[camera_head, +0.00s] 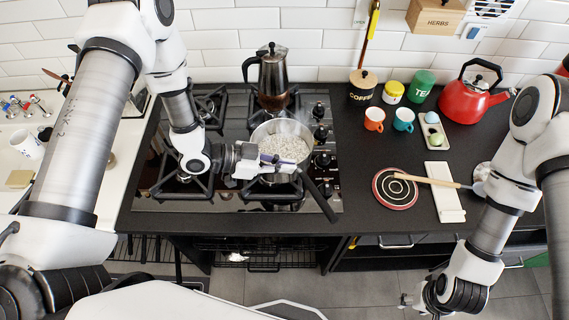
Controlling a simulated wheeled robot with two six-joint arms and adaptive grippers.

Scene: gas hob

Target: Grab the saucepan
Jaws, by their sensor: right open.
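The saucepan (268,132) stands on a front burner of the hob, filled with white grains. Its dark handle (319,197) points down and to the right, towards the front of the counter. My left gripper (290,167) reaches in from the left, with its fingers over the saucepan's near side, close to the root of the handle. I cannot tell whether the fingers touch the pan or close on the handle. My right gripper (405,300) is open, low at the bottom right, in front of the counter and well away from the saucepan.
A moka pot (272,78) stands behind the saucepan. Hob knobs (321,134) line the pan's right side. To the right are a striped round board (393,188), two small cups (374,119), jars and a red kettle (468,98). Dark counter between hob and board is clear.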

